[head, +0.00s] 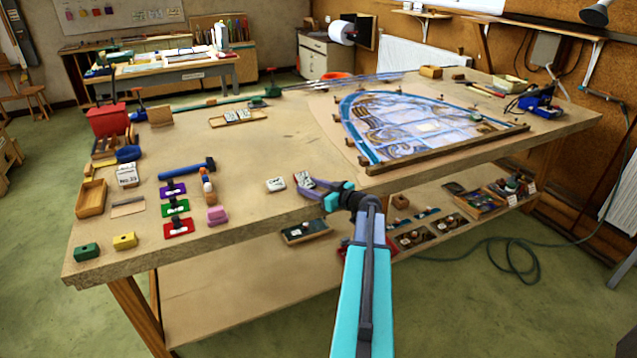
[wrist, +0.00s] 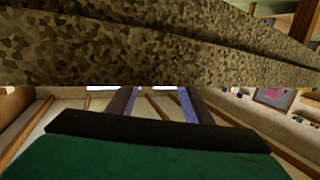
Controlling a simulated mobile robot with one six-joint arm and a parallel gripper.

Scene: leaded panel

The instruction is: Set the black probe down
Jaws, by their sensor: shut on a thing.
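My gripper (head: 314,189) is at the front edge of the workbench, beside two small pale blocks, a left one (head: 275,184) and a right one (head: 304,179). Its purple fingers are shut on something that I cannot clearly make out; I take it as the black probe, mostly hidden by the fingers. In the wrist view, my fingers (wrist: 155,103) reach up toward a speckled band, likely the bench edge (wrist: 150,50). I cannot tell whether the held thing touches the bench.
The leaded panel (head: 415,125) lies behind and right inside a wooden frame. A blue hammer (head: 187,170), colored clamps and a pink block (head: 217,215) lie to the left. Bare bench top (head: 275,150) shows behind the pale blocks. A lower shelf (head: 230,265) holds trays.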

